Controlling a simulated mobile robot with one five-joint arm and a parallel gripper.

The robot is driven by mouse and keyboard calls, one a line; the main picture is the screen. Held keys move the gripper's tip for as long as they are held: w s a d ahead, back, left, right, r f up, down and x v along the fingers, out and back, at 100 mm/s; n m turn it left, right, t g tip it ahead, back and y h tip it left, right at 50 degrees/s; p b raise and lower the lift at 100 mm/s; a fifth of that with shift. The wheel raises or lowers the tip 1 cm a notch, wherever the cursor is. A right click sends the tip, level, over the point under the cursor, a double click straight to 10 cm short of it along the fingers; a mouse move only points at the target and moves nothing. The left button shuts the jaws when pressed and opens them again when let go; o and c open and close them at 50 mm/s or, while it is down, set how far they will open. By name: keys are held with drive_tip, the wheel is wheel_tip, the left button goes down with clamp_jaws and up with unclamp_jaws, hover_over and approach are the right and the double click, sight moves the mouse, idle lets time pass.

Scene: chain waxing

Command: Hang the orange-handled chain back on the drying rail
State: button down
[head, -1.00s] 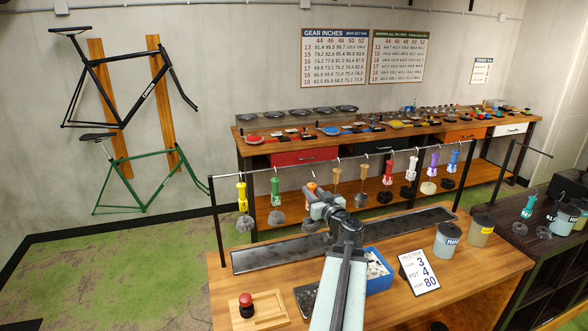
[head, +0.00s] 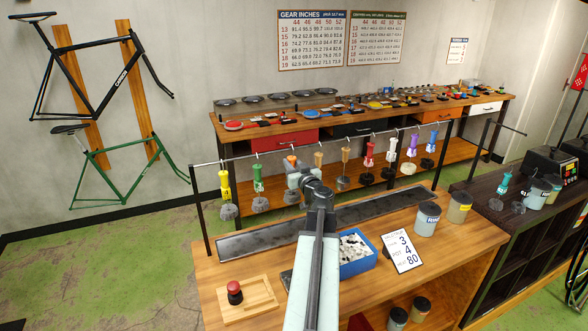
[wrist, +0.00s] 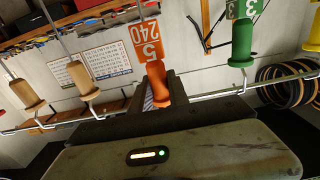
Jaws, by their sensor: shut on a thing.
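The orange handle (head: 291,160) is in my gripper (head: 300,178), at the drying rail (head: 226,160) between a green handle and a tan one. In the wrist view the orange handle (wrist: 156,82) stands between the two fingers of my gripper (wrist: 158,92), which are shut on it. An orange tag (wrist: 146,42) reading 5 and 240 shows beside it. The rail (wrist: 212,96) runs behind the fingers. A dark chain bundle (head: 291,197) hangs under the gripper in the head view. The orange handle's hook is not clear, so I cannot tell whether it touches the rail.
The green handle (head: 257,178) hangs close on the left and the tan handle (head: 318,162) on the right. Several more handles hang along the rail. Below are a long dark tray (head: 240,243), a blue box (head: 358,265), a number card (head: 402,252) and pots (head: 427,219).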

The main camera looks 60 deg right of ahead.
drive_tip(key=shift+w+d+f+b, duration=0.35)
drive_tip(key=shift+w+f+b, duration=0.15)
drive_tip(key=shift+f+b, duration=0.05)
drive_tip(key=shift+w+d+f+b, duration=0.35)
drive_tip(key=shift+w+f+b, duration=0.15)
drive_tip(key=c, duration=1.2)
unclamp_jaws()
drive_tip(key=shift+o, duration=1.4)
